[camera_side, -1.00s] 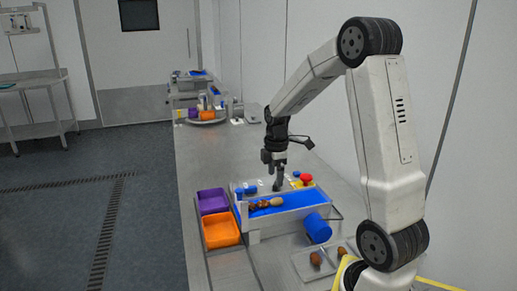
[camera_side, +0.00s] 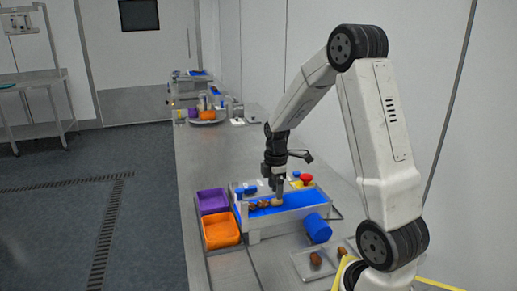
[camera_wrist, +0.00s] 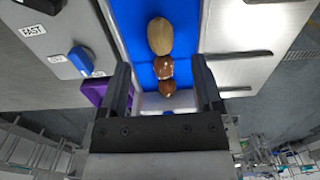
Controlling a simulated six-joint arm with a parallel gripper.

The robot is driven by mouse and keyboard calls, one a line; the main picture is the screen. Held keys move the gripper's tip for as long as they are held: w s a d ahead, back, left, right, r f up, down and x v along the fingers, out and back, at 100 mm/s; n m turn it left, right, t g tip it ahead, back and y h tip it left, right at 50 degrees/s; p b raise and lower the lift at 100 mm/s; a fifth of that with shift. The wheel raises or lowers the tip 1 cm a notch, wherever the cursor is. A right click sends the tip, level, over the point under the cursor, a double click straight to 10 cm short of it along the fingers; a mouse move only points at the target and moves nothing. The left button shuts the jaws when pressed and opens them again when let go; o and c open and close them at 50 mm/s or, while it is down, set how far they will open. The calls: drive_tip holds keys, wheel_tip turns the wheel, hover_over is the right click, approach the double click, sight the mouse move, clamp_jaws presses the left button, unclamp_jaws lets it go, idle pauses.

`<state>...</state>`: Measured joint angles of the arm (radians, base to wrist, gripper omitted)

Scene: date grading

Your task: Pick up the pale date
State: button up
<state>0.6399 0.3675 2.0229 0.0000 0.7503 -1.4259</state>
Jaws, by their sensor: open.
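The pale date (camera_wrist: 160,36) lies on the blue belt (camera_wrist: 125,30), at the top middle of the wrist view. Two brown dates, a nearer one (camera_wrist: 163,67) and a farther one (camera_wrist: 167,88), lie in a line with it, close together. My gripper (camera_wrist: 160,82) is open, its two fingers on either side of the brown dates in the wrist view. I cannot tell the exact height of the fingers above the belt.
A purple bin (camera_side: 213,201) and an orange bin (camera_side: 220,232) stand at the left end of the belt. A blue cylinder (camera_side: 317,228) sits at the front side. A clear tray (camera_side: 304,270) holds a brown date. Blue and red knobs (camera_side: 307,178) stand behind the belt.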

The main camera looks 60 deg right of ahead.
sight(276, 202)
drive_tip(key=shift+s+f, duration=0.1)
drive_tip(key=shift+f, duration=2.15)
drive_tip(key=shift+c, duration=0.2)
drive_tip(key=c, duration=0.9)
